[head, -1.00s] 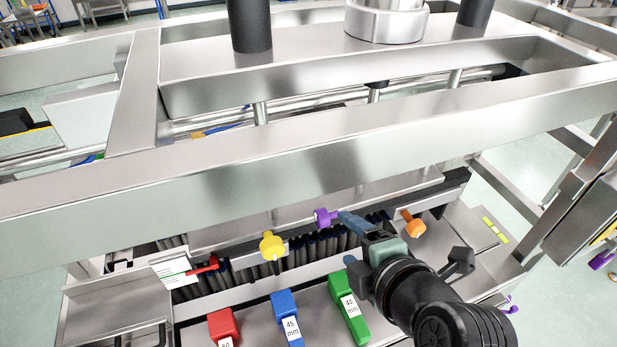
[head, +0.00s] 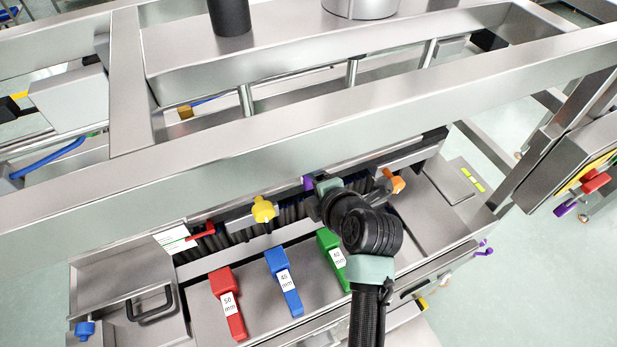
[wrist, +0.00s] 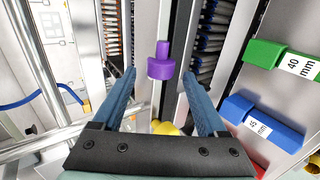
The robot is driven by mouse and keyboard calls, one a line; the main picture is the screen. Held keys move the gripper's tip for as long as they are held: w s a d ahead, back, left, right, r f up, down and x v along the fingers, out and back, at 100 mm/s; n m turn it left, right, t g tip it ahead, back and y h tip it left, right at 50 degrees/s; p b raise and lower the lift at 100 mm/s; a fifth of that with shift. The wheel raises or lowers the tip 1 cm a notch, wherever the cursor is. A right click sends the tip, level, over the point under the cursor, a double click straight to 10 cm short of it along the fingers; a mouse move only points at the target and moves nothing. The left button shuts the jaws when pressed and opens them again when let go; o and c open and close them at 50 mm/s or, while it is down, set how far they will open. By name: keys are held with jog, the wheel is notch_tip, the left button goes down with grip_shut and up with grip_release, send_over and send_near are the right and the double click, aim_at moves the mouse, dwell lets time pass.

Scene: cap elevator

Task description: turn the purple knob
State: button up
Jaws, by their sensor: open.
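The purple knob (wrist: 161,64) is in the upper middle of the wrist view. It lies between and just beyond the tips of my gripper (wrist: 158,75), whose two blue fingers are spread apart and not visibly touching it. In the head view only a sliver of the purple knob (head: 308,183) shows, as my wrist hides most of it. My fingers are hidden there too.
A yellow knob (head: 263,209) and a red lever (head: 201,231) are to the left, and an orange knob (head: 394,181) to the right. Red (head: 227,300), blue (head: 283,280) and green (head: 331,255) blocks lie on the near panel. A metal beam (head: 250,142) crosses above the knobs.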

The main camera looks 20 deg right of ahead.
jog(key=shift+x, duration=0.8)
grip_shut()
